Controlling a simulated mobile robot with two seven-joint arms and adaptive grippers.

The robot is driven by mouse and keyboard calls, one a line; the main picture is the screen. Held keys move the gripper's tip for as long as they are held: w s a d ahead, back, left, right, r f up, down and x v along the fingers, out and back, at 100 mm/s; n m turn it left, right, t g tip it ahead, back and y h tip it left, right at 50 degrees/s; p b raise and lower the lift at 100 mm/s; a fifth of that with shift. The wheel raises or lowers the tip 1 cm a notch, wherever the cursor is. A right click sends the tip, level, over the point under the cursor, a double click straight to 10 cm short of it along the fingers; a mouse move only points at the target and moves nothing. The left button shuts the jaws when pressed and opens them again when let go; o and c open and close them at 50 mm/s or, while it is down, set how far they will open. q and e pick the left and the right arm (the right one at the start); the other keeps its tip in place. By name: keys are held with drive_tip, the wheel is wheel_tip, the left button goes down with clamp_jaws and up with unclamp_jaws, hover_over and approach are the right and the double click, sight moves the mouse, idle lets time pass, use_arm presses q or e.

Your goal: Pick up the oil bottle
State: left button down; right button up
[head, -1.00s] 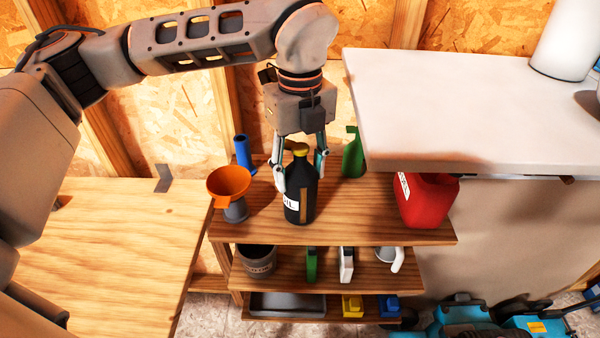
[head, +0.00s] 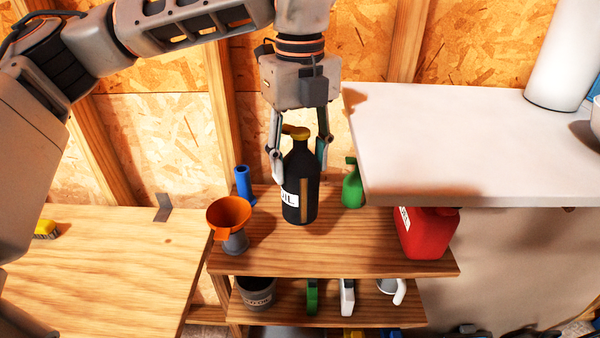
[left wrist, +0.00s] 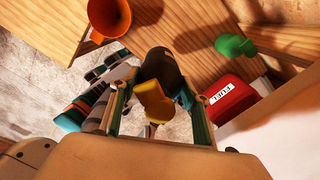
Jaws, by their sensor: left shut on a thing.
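The oil bottle (head: 300,190) is black with a yellow cap and a white label. My left gripper (head: 299,165) comes down from above and is shut on it, with a finger on each side of its upper body. The bottle is roughly upright and appears raised a little above the top board of the wooden shelf (head: 360,245). In the left wrist view the bottle (left wrist: 161,66) shows cap-first between the fingers of the left gripper (left wrist: 157,88). My right gripper is not in view.
An orange funnel (head: 229,214) and a blue tube (head: 244,185) stand left of the bottle. A green bottle (head: 352,186) and a red fuel can (head: 427,232) are to the right. A white-topped bench (head: 470,140) overhangs the shelf's right side. Several items sit on the lower boards.

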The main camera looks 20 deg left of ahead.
sight(299, 131)
use_arm(q)
drive_tip(key=shift+r+p, duration=0.35)
drive_tip(key=shift+r, duration=4.45)
drive_tip(key=shift+s, duration=0.1)
